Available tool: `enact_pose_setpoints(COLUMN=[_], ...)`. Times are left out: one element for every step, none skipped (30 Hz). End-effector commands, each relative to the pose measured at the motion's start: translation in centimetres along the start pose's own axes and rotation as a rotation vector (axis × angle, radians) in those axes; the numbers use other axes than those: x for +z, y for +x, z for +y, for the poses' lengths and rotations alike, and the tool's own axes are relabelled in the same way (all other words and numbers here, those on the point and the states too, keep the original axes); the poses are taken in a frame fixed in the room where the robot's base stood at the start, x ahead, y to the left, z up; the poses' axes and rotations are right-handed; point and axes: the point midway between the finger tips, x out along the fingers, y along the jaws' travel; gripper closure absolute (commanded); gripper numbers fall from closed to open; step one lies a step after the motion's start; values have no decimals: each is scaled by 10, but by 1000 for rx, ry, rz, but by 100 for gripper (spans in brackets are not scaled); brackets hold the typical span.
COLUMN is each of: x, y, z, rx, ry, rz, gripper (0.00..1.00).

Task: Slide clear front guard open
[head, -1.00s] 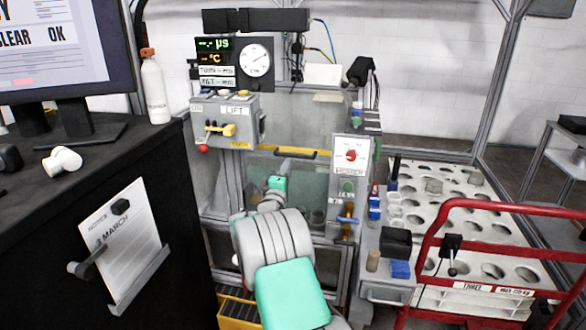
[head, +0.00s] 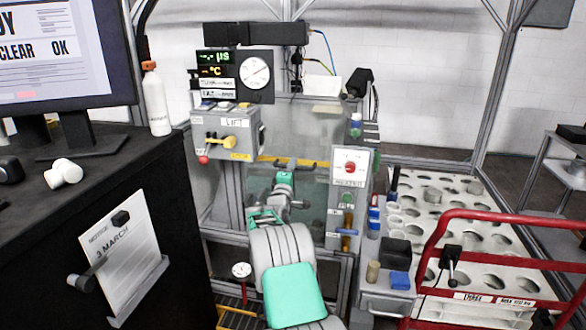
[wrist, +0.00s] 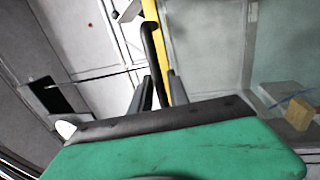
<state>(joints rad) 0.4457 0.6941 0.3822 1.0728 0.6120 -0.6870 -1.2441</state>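The clear front guard (head: 259,187) is a see-through greenish panel on the front of the machine, with a yellow strip (head: 306,163) along its top. In the wrist view the yellow strip (wrist: 174,62) runs up the picture, with a dark curved handle (wrist: 149,40) beside it. My gripper (wrist: 159,76) has its two grey fingers apart, one on each side of the lower part of this handle. I cannot tell whether they touch it. In the head view my green hand is in front of the guard, and the fingertips are hidden.
The lift box (head: 228,135) with a yellow lever is left above the guard. A control panel (head: 349,168) with a red knob stands to the right. A dial gauge (head: 241,270) sits low left. A holed white table (head: 440,215) and red rail (head: 500,217) are further right.

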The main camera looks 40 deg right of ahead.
Motion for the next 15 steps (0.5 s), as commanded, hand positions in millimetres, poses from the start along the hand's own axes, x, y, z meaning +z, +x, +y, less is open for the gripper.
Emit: enact_pose_setpoints(x=[0,0,0,0,0,0,0,0,0,0,0,0,0,0,0], y=[0,0,0,0,0,0,0,0,0,0,0,0,0,0,0], z=[0,0,0,0,0,0,0,0,0,0,0,0,0,0,0], rx=[0,0,0,0,0,0,0,0,0,0,0,0,0,0,0], ry=[0,0,0,0,0,0,0,0,0,0,0,0,0,0,0], rz=[0,0,0,0,0,0,0,0,0,0,0,0,0,0,0], gripper=[84,86,90,92,95,98,100,100,100,100,100,100,100,100,100])
